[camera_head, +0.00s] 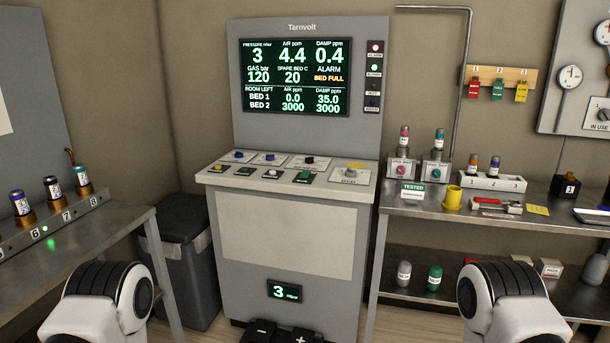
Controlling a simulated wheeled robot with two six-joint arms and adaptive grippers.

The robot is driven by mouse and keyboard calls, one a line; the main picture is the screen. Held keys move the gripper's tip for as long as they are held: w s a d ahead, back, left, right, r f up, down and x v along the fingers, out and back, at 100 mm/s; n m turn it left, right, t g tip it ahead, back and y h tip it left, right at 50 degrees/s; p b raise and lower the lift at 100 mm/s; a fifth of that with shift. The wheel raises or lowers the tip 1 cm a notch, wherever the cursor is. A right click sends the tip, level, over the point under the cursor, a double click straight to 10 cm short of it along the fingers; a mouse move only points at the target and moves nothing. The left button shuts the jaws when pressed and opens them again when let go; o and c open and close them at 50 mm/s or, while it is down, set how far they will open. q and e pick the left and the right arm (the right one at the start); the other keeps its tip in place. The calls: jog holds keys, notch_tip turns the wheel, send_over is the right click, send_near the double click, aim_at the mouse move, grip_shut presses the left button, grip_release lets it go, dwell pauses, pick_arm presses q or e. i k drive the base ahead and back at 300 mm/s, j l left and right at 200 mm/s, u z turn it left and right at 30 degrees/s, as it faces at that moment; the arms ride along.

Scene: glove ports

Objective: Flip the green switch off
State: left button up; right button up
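The grey Tarnvolt console (290,215) stands in the centre, with a sloped control panel (225,178) below its screen. Two small green-marked controls sit in the panel's front row: one at the left (246,170) and one further right (304,176). They are too small to tell which is the green switch or which way it is set. White and black parts of my two arms show at the lower left and lower right, well in front of the console. Neither gripper shows.
A metal bench (120,222) with numbered vial holders stands at the left, beside a dark bin (185,250). A metal shelf (480,216) at the right holds vials, a yellow cup (453,198) and tools. A black foot pedal (262,331) lies at the console's base.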

aim_at(304, 174)
jog(key=i+l+u, duration=0.15)
jog(key=u, duration=0.3)
jog(key=i+l+u, duration=0.2)
jog(key=u, duration=0.25)
jog(key=i+l, duration=0.2)
jog(key=l, duration=0.15)
jog(key=i+l+u, duration=0.1)
jog(key=l, duration=0.25)
jog(key=i+l, duration=0.3)
jog(key=i+l+u, duration=0.1)
jog(key=l, duration=0.3)
jog(key=i+l+u, duration=0.1)
jog(key=i+l, duration=0.15)
jog(key=l, duration=0.15)
jog(key=i+l, duration=0.2)
jog(key=l, duration=0.2)
